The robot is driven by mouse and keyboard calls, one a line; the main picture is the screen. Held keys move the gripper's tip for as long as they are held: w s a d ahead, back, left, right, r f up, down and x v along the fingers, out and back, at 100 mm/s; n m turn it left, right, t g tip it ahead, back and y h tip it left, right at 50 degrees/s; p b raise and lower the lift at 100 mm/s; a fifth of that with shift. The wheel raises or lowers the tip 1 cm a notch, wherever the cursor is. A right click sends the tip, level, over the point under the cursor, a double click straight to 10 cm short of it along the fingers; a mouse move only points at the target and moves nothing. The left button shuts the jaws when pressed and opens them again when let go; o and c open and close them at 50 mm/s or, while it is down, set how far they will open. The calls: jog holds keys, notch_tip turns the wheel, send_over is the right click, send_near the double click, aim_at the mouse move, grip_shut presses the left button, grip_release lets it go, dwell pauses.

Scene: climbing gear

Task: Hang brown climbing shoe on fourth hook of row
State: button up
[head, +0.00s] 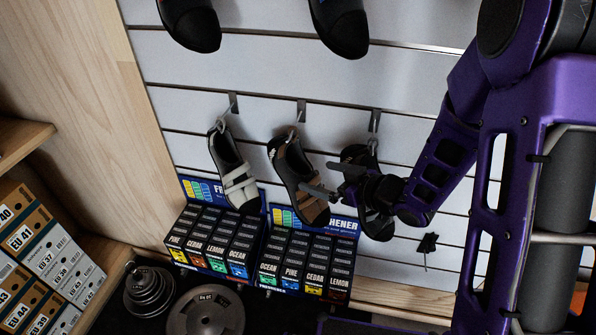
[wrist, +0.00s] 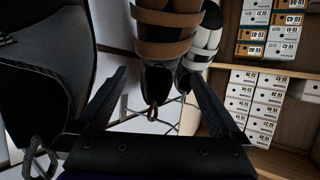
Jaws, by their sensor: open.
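The brown climbing shoe (head: 294,172) hangs toe down from a hook (head: 301,110) on the slatted wall, between a white-grey shoe (head: 233,172) and a black shoe (head: 377,223). My gripper (head: 330,180) is open and empty, reaching from the right in front of the black shoe, its fingertips at the brown shoe's right side. In the wrist view, the brown shoe (wrist: 165,45) shows ahead between the open fingers (wrist: 157,76), its loop end toward me; contact is unclear. The white shoe (wrist: 203,38) is behind it, the black shoe (wrist: 45,70) close on the left. No fourth hook is visible; my arm covers the wall right.
Below the shoes stand display boxes of small packs (head: 217,240). Two more shoes (head: 190,25) hang above. Shoe boxes (head: 40,250) fill a shelf at left. Weight plates (head: 205,310) lie at the bottom. A small black item (head: 428,243) hangs on the wall.

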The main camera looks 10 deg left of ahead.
aim_at(294, 166)
jog(key=x, duration=0.9)
jog(key=shift+w+a+f+b, duration=0.15)
jog(key=shift+a+f+b, duration=0.05)
jog(key=shift+a+b, duration=0.15)
jog(key=c, duration=1.4)
jog(key=shift+r, duration=0.1)
jog(key=shift+r, duration=0.1)
jog(key=shift+r+p, duration=0.4)
jog(key=shift+r, duration=0.15)
jog(key=shift+s, duration=0.25)
